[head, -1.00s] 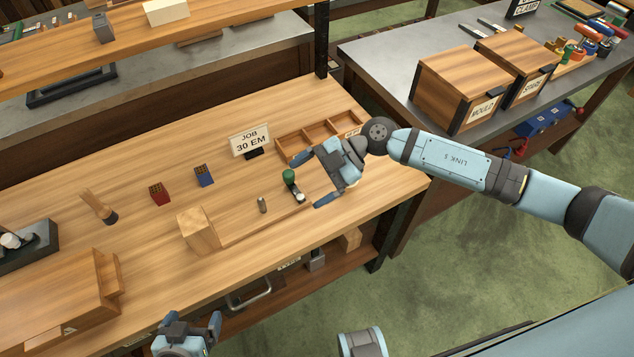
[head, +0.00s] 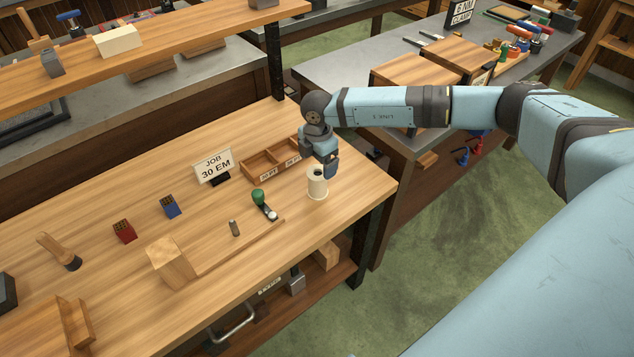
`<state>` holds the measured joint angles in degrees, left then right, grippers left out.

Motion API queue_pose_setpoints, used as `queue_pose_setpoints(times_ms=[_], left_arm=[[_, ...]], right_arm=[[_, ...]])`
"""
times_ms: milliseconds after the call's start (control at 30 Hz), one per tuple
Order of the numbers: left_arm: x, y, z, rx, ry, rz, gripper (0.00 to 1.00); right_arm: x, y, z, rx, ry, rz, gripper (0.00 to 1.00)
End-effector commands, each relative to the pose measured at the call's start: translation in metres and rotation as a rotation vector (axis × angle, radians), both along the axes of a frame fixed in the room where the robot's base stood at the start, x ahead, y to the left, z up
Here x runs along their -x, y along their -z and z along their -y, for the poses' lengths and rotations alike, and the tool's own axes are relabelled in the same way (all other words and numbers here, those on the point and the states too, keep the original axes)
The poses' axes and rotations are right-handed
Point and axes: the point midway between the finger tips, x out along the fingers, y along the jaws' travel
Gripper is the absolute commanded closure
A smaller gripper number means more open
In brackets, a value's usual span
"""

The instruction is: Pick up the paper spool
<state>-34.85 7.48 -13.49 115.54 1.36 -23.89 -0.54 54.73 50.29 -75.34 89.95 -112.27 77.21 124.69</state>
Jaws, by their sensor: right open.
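The paper spool (head: 317,186) is a cream cylinder with a dark hole in its top. It stands upright on the wooden bench near the right end. My right gripper (head: 328,167) points down right at the spool's top, with a finger at its back right side. The jaws are open, though the far finger is hard to make out. I cannot tell whether they touch the spool. My left gripper is out of view.
A divided wooden tray (head: 268,163) and a JOB 30 EM sign (head: 214,166) stand behind. Red (head: 124,231) and blue (head: 171,206) blocks stand farther left.

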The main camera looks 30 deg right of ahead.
Motion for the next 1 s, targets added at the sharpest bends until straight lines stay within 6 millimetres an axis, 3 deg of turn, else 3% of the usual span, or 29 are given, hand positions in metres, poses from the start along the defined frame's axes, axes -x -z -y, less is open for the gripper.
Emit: queue_pose_setpoints(times_ms=[233,500,800,1000], left_arm=[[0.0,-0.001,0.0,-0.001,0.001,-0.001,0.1],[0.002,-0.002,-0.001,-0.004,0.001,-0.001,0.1],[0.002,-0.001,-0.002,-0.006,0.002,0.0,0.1],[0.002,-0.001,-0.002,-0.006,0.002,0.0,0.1]], right_arm=[[0.0,0.019,0.001,-0.001,-0.001,0.0,0.09],[-0.001,0.056,0.003,-0.001,-0.002,-0.001,0.09],[-0.001,0.061,0.004,-0.002,-0.002,0.001,0.09],[-0.001,0.061,0.004,-0.002,-0.002,0.001,0.55]])
